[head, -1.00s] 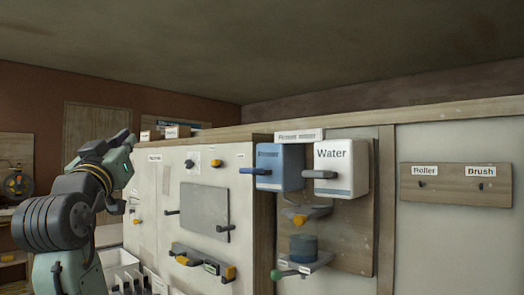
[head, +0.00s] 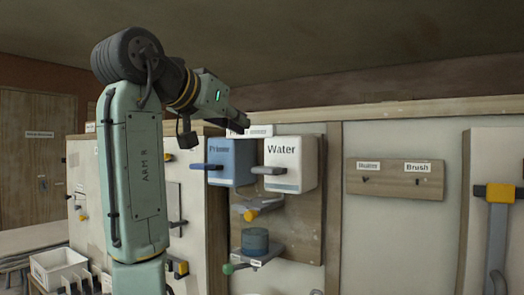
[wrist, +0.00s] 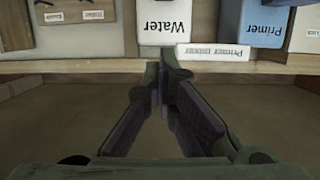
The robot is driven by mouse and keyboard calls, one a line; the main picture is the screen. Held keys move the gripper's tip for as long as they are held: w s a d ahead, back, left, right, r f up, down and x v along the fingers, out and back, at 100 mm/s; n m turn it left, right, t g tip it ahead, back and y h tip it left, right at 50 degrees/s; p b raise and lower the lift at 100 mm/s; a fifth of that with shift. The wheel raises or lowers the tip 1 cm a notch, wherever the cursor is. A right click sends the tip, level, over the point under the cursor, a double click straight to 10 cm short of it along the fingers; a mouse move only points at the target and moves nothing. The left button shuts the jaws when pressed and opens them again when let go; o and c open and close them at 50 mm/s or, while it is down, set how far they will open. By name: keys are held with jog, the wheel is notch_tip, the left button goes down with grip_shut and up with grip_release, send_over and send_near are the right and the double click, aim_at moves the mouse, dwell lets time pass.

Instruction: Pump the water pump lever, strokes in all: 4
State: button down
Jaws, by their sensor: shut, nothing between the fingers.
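The white Water box (head: 291,165) is mounted on a wooden board beside the blue Primer box (head: 232,163). A grey lever (head: 268,170) sticks out level from the front of the Water box, toward the left. The Primer box has its own dark blue lever (head: 206,166). My gripper (head: 240,119) is above the boxes, near the white sign over them, and touches no lever. In the wrist view, upside down, my gripper (wrist: 163,52) has its fingertips together and empty, pointing toward the Water box (wrist: 168,20). The Water lever is not clear there.
Below the boxes are a grey chute with a yellow part (head: 258,209) and a blue vessel (head: 255,241) on a bracket with a green-knobbed handle. A Brush board (head: 395,180) hangs to the right. A post with a yellow handle (head: 495,194) stands at the far right.

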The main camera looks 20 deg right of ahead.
jog(key=p, duration=0.4)
send_over(272, 170)
jog(key=w+a, duration=0.1)
jog(key=w, duration=0.1)
notch_tip(272, 170, down, 2)
jog(key=shift+s+f, duration=0.1)
jog(key=shift+s, duration=0.05)
notch_tip(272, 170, down, 3)
jog(key=shift+r, duration=0.2)
jog(key=shift+a+f, duration=0.1)
jog(key=shift+f, duration=0.7)
jog(key=shift+f, duration=0.1)
jog(key=shift+s+f+t+h+b, duration=0.1)
jog(key=shift+f+t+h+b, duration=0.35)
jog(key=shift+b, duration=0.8)
